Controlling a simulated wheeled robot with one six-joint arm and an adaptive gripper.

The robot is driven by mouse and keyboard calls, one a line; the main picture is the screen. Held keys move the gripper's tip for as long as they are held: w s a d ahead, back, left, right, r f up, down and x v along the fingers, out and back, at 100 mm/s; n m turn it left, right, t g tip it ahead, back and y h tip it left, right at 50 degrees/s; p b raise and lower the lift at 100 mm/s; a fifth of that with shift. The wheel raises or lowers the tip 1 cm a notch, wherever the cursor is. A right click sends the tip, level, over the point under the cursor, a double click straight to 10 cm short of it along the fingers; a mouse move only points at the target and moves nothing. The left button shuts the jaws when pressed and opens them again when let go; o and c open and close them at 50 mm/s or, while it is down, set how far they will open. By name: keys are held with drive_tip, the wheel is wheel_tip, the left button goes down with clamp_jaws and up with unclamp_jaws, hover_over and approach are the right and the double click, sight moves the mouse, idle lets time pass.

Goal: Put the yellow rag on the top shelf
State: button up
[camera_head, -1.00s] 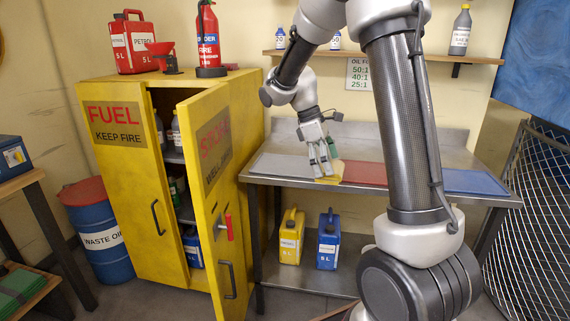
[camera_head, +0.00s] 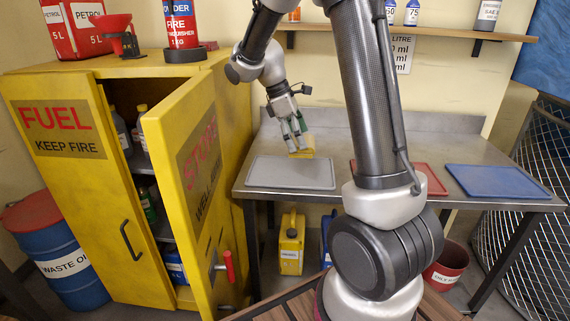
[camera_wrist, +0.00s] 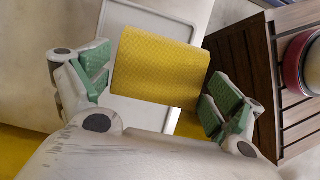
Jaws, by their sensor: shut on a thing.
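My gripper (camera_head: 292,130) is shut on the yellow rag (camera_head: 303,149), which hangs above the steel bench near the grey mat. In the wrist view the rag (camera_wrist: 160,68) is a flat yellow block between the two green-padded fingers (camera_wrist: 155,92). The yellow fuel cabinet (camera_head: 80,190) stands at left with its door (camera_head: 200,190) swung open. Shelves with bottles show inside; an inner shelf (camera_head: 146,166) is partly hidden by the door. A wooden wall shelf (camera_head: 450,36) runs above the bench.
The bench carries a grey mat (camera_head: 291,173), a red mat (camera_head: 432,178) and a blue mat (camera_head: 497,181). The open door stands between the cabinet interior and the bench. Bottles occupy the wall shelf. A yellow can (camera_head: 291,245) stands under the bench.

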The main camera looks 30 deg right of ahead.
wheel_tip(320, 180, down, 9)
drive_tip(key=shift+f, duration=0.2)
drive_tip(key=shift+f, duration=0.15)
drive_tip(key=o, duration=0.7)
